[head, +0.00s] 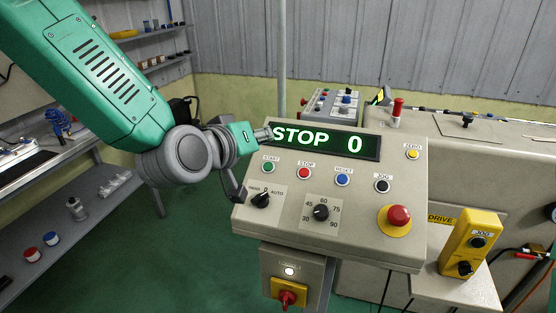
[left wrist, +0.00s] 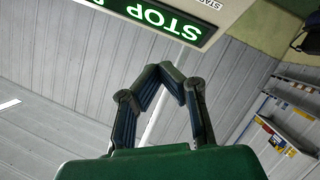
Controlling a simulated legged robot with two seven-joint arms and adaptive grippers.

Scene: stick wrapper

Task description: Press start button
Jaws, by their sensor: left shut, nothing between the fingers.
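The green START button (head: 268,167) is at the upper left of the beige control panel (head: 290,222), below the lit display (head: 325,140) reading "STOP 0". The display also shows upside down in the left wrist view (left wrist: 160,12). My left gripper (head: 265,134) is shut and empty, in front of the display's left end. It appears above the START button and apart from it. In the left wrist view its fingers (left wrist: 171,75) meet at the tips, with grey wall behind them. The START button is not seen there. My right gripper is not in view.
A red STOP button (head: 304,173), a blue RESET button (head: 342,179) and a black JOG button (head: 382,186) sit to the right of START. A selector knob (head: 260,200) lies below it. A red emergency button (head: 398,216) is at the lower right. Shelves (head: 75,205) stand left.

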